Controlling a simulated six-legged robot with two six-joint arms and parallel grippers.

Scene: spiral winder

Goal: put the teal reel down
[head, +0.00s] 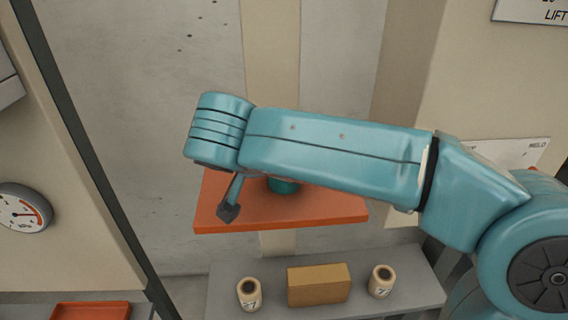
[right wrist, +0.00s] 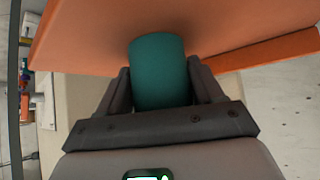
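The teal reel (right wrist: 159,72) is between the two dark fingers of my right gripper (right wrist: 160,78) in the right wrist view. Both fingers appear to press on its sides. Its far end meets or nearly meets the orange platform (right wrist: 90,35); I cannot tell whether it touches. In the head view only a small teal part of the reel (head: 283,186) shows below my right arm, over the orange platform (head: 320,210). My arm hides the rest of the reel and the gripper's fingers there. My left gripper is in neither view.
A grey shelf (head: 230,290) below the platform holds two cream numbered spools (head: 249,293) (head: 381,281) and a tan box (head: 318,285). An orange tray (head: 92,311) and a gauge (head: 22,208) are at left. The platform's front right part is bare.

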